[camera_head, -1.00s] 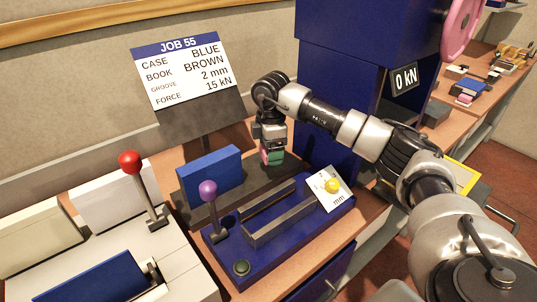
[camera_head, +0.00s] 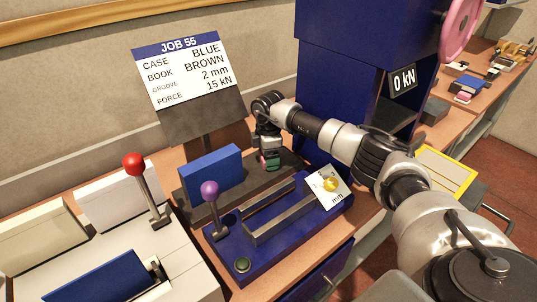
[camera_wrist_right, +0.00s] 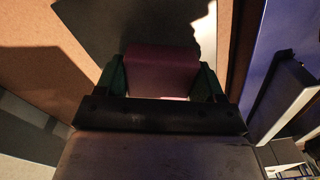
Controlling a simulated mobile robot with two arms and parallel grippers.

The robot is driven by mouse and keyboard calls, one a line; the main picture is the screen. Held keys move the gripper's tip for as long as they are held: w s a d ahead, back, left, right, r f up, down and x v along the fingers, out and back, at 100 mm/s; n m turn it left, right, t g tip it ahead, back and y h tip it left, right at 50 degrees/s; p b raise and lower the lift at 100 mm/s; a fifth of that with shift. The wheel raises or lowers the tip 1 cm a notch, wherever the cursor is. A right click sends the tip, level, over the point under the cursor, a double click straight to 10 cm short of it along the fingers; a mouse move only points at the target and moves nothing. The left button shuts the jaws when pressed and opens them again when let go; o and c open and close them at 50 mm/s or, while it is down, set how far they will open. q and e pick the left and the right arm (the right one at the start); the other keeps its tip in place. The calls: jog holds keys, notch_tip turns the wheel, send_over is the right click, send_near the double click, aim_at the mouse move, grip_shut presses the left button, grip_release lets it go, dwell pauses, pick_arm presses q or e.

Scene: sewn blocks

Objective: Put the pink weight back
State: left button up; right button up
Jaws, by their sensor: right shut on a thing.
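The pink weight (camera_wrist_right: 162,72) is a block, dark purplish in shadow in the right wrist view, between the green fingertips of my right gripper (camera_wrist_right: 165,85). My right gripper (camera_head: 269,161) is shut on it, pointing down. In the head view only a small pink part of the weight (camera_head: 263,160) shows beside the green finger. It is over or on the dark plate (camera_head: 288,162) behind the blue grooving device; I cannot tell whether it touches the plate. My left gripper is not in view.
A blue block (camera_head: 210,173) stands left of the gripper. In front is the blue device (camera_head: 290,245) with a purple-knobbed lever (camera_head: 209,188) and a yellow-knobbed mm dial (camera_head: 330,184). The blue press (camera_head: 335,90) rises close to the right. The job sign (camera_head: 187,70) stands behind.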

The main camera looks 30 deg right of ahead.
dwell(0.3)
jog(key=o, duration=1.4)
notch_tip(320, 180, up, 12)
jog(key=shift+r+b, duration=0.1)
jog(key=shift+b, duration=0.45)
